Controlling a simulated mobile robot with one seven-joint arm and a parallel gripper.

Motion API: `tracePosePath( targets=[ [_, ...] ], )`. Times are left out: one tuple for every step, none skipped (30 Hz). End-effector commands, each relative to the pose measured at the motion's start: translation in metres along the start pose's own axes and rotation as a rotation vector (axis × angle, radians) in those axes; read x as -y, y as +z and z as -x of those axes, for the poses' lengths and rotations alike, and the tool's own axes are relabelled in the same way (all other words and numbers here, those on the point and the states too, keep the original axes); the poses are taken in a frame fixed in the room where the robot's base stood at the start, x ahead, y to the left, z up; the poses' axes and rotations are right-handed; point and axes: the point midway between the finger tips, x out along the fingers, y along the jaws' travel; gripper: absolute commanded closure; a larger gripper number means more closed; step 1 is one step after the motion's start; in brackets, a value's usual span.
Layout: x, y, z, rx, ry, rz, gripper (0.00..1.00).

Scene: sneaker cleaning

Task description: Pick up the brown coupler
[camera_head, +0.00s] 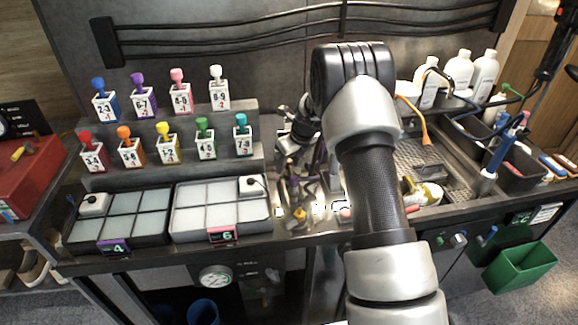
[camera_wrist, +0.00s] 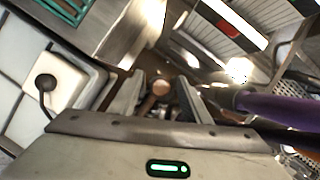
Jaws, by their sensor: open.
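My gripper (camera_wrist: 160,92) points down into a dark gap in the wrist view, with its two fingers apart. A small tan-brown round piece (camera_wrist: 161,87) shows between the fingers, in line with the gap. It looks like the brown coupler, but it is small and blurred. I cannot tell whether the fingers touch it. In the head view my arm bends down over the middle of the bench, and the small items there are too cluttered to pick out a coupler.
A purple handle (camera_wrist: 285,107) lies close to the right finger. A white-pad tray (camera_head: 221,208) with a white block (camera_head: 252,186) stands left of the gripper. Numbered bottles (camera_head: 180,97) line the back-left rack. A sink grate (camera_head: 425,160) is to the right.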

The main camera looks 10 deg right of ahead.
Motion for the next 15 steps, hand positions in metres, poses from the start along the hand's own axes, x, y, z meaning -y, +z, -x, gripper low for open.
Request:
tracePosePath(
  targets=[
    [0.0003,0.0002,-0.0005,0.001,0.000,0.000,0.57],
    [0.0003,0.0003,-0.0005,0.001,-0.001,0.000,0.57],
    [0.0003,0.0003,-0.0004,0.001,-0.001,0.000,0.57],
    [0.0002,0.0002,-0.0004,0.001,-0.001,0.000,0.57],
    [0.0002,0.0002,-0.0004,0.001,-0.001,0.000,0.57],
    [0.0001,0.0002,-0.0004,0.001,0.000,0.000,0.58],
    [0.0001,0.0002,-0.0003,0.001,0.000,0.000,0.64],
    [0.0001,0.0002,-0.0003,0.001,0.000,0.000,0.69],
    [0.0001,0.0002,-0.0003,0.001,0.000,0.000,0.75],
    [0.0001,0.0002,-0.0003,0.001,0.000,0.000,0.80],
    [0.0001,0.0001,-0.0003,0.001,0.000,0.000,0.85],
    [0.0001,0.0002,-0.0003,0.001,0.000,0.000,0.92],
    [0.0001,0.0002,-0.0002,0.001,0.000,0.000,0.97],
    [0.0001,0.0002,-0.0002,0.001,0.000,0.000,0.98],
    [0.0001,0.0003,-0.0001,0.001,-0.001,0.000,0.98]
  ],
)
